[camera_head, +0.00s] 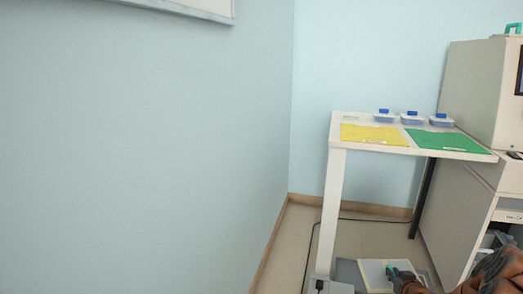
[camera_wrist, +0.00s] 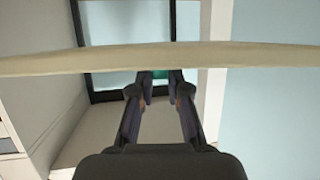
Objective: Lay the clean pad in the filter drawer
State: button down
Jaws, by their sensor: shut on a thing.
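My gripper (camera_head: 392,271) is low at the bottom of the head view, in front of the table. It is shut on the green tab of a pale, cream pad (camera_head: 372,274). In the wrist view the pad (camera_wrist: 250,55) is seen edge-on as a beige band across the picture. The green tab (camera_wrist: 160,74) shows between the fingertips (camera_wrist: 160,88). The filter drawer cannot be made out for sure. A labelled opening (camera_head: 496,238) in the grey cabinet at the right is partly hidden by my arm.
A white table (camera_head: 338,143) bears a yellow mat (camera_head: 372,134), a green mat (camera_head: 450,141) and three blue-lidded containers (camera_head: 412,117). A grey machine (camera_head: 470,90) stands at the right. A grey box with a cable (camera_head: 330,286) lies near the table leg.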

jog(key=w+a+r+n+y, duration=0.2)
jog(key=w+a+r, duration=0.2)
jog(key=a+r, duration=1)
jog(key=s+a+r+n+y, duration=0.1)
jog(key=s+a+r+y, duration=0.1)
jog(key=a+r, duration=0.6)
jog(key=s+a+r+n+y, duration=0.2)
jog(key=a+r, duration=0.3)
jog(key=a, duration=0.4)
notch_tip(320, 180, up, 37)
jog(key=p, duration=3.8)
notch_tip(320, 180, down, 13)
jog(key=w+m+h, duration=0.3)
jog(key=h, duration=0.1)
jog(key=shift+m, duration=0.3)
jog(key=shift+f, duration=0.1)
